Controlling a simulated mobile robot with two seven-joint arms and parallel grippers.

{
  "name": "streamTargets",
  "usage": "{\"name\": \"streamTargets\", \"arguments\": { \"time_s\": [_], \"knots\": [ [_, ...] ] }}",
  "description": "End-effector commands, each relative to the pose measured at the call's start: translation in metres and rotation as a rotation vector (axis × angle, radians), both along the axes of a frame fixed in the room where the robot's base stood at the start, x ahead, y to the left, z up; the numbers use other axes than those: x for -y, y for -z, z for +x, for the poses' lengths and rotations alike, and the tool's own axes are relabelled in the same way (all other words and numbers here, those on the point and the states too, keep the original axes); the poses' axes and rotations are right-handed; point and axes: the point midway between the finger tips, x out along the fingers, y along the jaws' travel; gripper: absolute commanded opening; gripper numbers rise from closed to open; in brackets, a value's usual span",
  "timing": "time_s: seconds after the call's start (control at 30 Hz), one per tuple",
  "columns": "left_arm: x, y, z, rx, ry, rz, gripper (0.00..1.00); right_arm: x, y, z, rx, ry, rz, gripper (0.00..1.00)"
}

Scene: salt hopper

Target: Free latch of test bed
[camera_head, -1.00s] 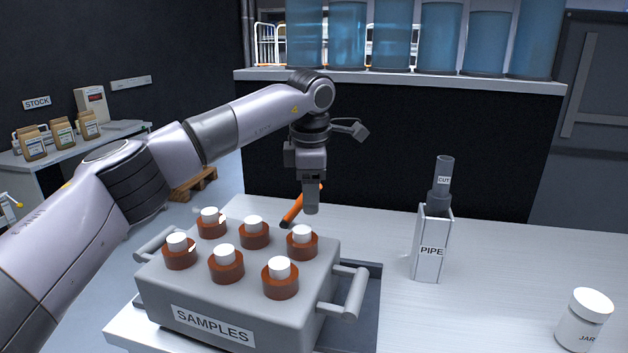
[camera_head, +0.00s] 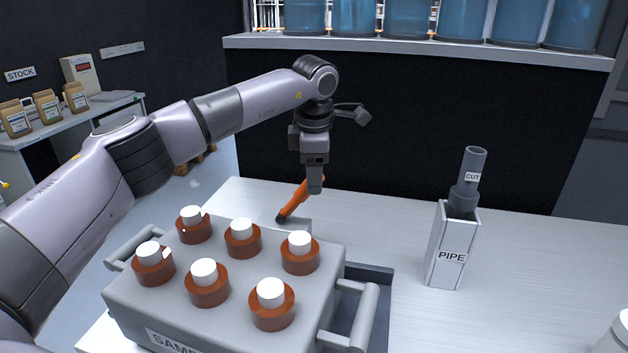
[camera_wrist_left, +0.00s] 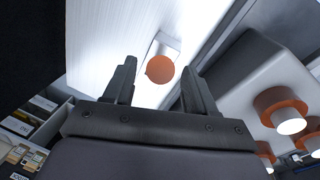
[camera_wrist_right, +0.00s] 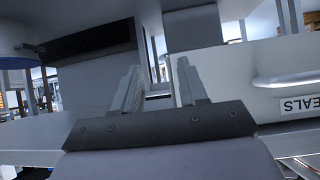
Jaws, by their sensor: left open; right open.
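The latch is an orange lever (camera_head: 296,203) with a dark lower end. It leans up to the right from a small grey mount behind the samples block. My left gripper (camera_head: 315,191) points down at the lever's upper end and partly covers it. In the left wrist view the round orange end of the lever (camera_wrist_left: 160,69) shows between my open left fingers (camera_wrist_left: 158,78); I cannot tell whether they touch it. The test bed is the grey block (camera_head: 335,257) marked SAMPLES, in a dark tray. My right gripper (camera_wrist_right: 160,66) is open and empty, outside the head view.
Several brown-collared, white-capped samples (camera_head: 207,283) stand in the block. A PIPE holder (camera_head: 450,262) with a grey CUT pipe (camera_head: 472,165) stands to the right. A white jar (camera_head: 615,338) is at the lower right edge. The bench between block and holder is clear.

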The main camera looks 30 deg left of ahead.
Motion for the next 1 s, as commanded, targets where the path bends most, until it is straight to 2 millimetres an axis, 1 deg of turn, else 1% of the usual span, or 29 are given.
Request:
{"name": "streamTargets", "arguments": {
  "time_s": [0.03, 0.1, 0.2, 0.3, 0.53, 0.57, 0.6, 0.67, 0.7, 0.73, 1.0],
  "knots": [
    [-0.001, 0.008, 0.000, -0.004, -0.001, 0.001, 0.56, 0.000, -0.002, 0.000, -0.001, 0.000, 0.000, 0.43],
    [-0.002, 0.016, 0.002, -0.002, 0.000, 0.000, 0.56, 0.000, -0.003, 0.000, -0.001, 0.000, 0.000, 0.43],
    [-0.002, 0.025, 0.004, -0.001, 0.000, 0.000, 0.56, 0.000, -0.004, 0.000, -0.001, 0.000, 0.000, 0.43],
    [-0.003, 0.029, 0.004, 0.000, 0.000, 0.000, 0.56, 0.000, -0.004, 0.000, -0.001, 0.000, 0.000, 0.43],
    [-0.003, 0.030, 0.005, 0.000, 0.000, 0.000, 0.56, 0.000, -0.004, 0.000, -0.001, -0.001, -0.001, 0.43],
    [-0.003, 0.030, 0.005, 0.000, 0.000, 0.000, 0.49, 0.000, -0.004, 0.000, -0.001, -0.001, -0.001, 0.43],
    [-0.003, 0.030, 0.005, 0.000, 0.000, 0.000, 0.36, 0.000, -0.004, 0.000, -0.001, -0.001, -0.001, 0.43],
    [-0.003, 0.030, 0.005, 0.000, 0.000, 0.000, 0.17, 0.000, -0.004, 0.000, -0.001, -0.001, -0.001, 0.43],
    [-0.003, 0.030, 0.005, 0.000, 0.000, 0.000, 0.04, 0.001, -0.004, 0.000, -0.001, -0.001, -0.002, 0.43],
    [-0.003, 0.030, 0.005, 0.000, 0.000, 0.000, 0.00, 0.001, -0.004, 0.000, -0.001, -0.001, -0.002, 0.43],
    [-0.004, 0.029, 0.004, 0.004, 0.000, -0.017, 0.00, 0.001, -0.004, 0.000, -0.001, -0.001, -0.002, 0.43]
  ]
}}
